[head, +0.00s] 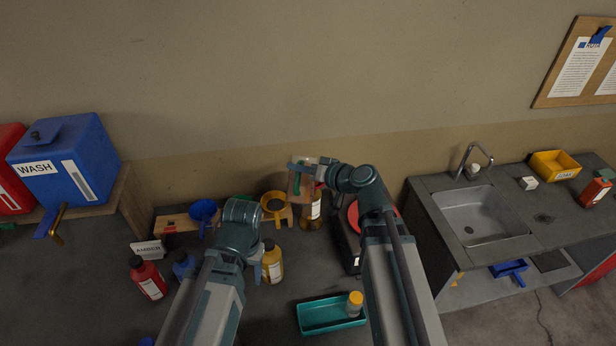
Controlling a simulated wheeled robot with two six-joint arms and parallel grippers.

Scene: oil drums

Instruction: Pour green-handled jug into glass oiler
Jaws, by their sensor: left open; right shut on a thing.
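My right gripper (304,166) is shut on the green-handled jug (306,183) and holds it up near the wall, at the back of the bench. The jug looks clear or brownish, and its green handle shows on the left side. An amber bottle with a white label (314,208) stands just below and behind it. I cannot tell whether the jug is tilted or what is in it. My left gripper (257,265) is open, partly hidden by its own arm, beside a yellow bottle (272,263). I cannot make out the glass oiler for certain.
A teal tray (318,318) holds a small yellow-capped container (355,302). A blue funnel (203,210) and a yellow funnel (274,203) sit in a wooden rack. A red bottle (148,279) stands left. A blue WASH tank (75,165) is far left; a sink (482,216) is right.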

